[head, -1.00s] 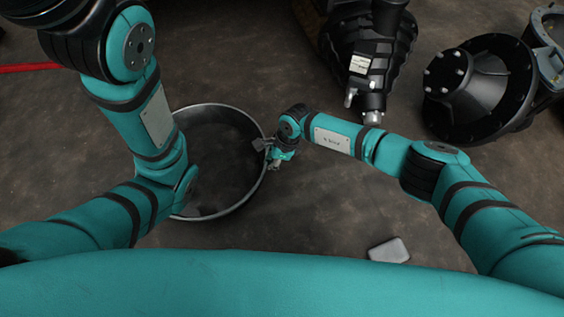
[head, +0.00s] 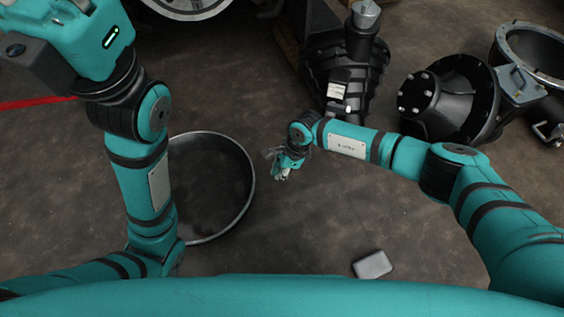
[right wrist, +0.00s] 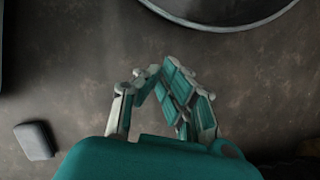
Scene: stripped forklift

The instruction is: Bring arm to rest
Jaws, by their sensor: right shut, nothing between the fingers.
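My right arm is bent, and its gripper (head: 277,165) hangs above the floor just right of the round metal pan in the head view. In the right wrist view the right gripper (right wrist: 150,78) has its fingertips together with nothing between them. My left arm is raised at the left of the head view. Its upper part runs out of the picture at the top left, and its gripper fingers do not show.
The wide round pan (head: 247,200) stands on the floor. A small grey block (head: 373,265) lies in front. A black ribbed part (head: 345,80) and a black flanged housing (head: 445,95) stand at the back right. A red strip (head: 40,103) is at the left.

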